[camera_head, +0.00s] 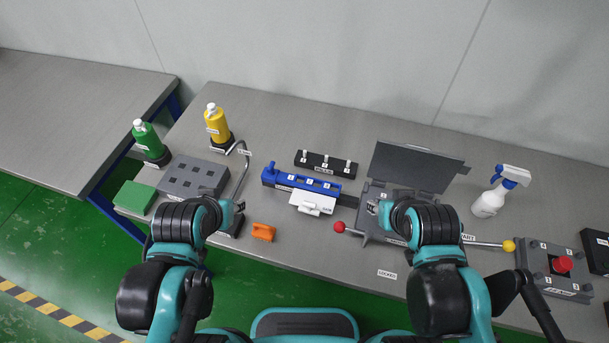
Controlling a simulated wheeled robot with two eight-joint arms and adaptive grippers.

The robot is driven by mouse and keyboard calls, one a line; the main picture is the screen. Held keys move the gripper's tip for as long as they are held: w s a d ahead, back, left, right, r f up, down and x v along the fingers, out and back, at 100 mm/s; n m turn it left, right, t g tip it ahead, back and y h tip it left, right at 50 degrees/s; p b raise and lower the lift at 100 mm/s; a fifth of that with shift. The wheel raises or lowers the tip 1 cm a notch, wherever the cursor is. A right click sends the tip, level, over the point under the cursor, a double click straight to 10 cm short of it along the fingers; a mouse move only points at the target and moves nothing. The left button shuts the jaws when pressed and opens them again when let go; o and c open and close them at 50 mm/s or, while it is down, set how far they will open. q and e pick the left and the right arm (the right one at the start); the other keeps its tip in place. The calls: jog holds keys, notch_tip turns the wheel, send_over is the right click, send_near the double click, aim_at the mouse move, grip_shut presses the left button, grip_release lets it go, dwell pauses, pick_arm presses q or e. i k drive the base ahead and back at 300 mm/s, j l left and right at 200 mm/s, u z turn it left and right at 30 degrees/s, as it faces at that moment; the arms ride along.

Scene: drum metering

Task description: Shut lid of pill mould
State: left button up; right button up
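The pill mould appears to be the grey unit (363,219) right of centre on the table. Its dark flat lid (415,167) stands raised at the back, open. A lever with a red ball (339,227) sticks out at its left, and a rod with a yellow ball (508,246) lies at its right. My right gripper (374,207) is over the mould's front part, below the lid in the picture; my arm hides much of the mould. My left gripper (239,207) is near the black bent-arm stand, away from the mould. Both sets of fingers are too small and covered to read.
A blue rail (300,180) with a white slide (313,203) lies left of the mould, and a black block (326,163) behind it. An orange piece (263,232) lies in front. A spray bottle (488,203) and red-button box (562,265) stand right. Bottles (217,124) stand left.

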aim_at(412, 166)
jog(key=z, duration=0.8)
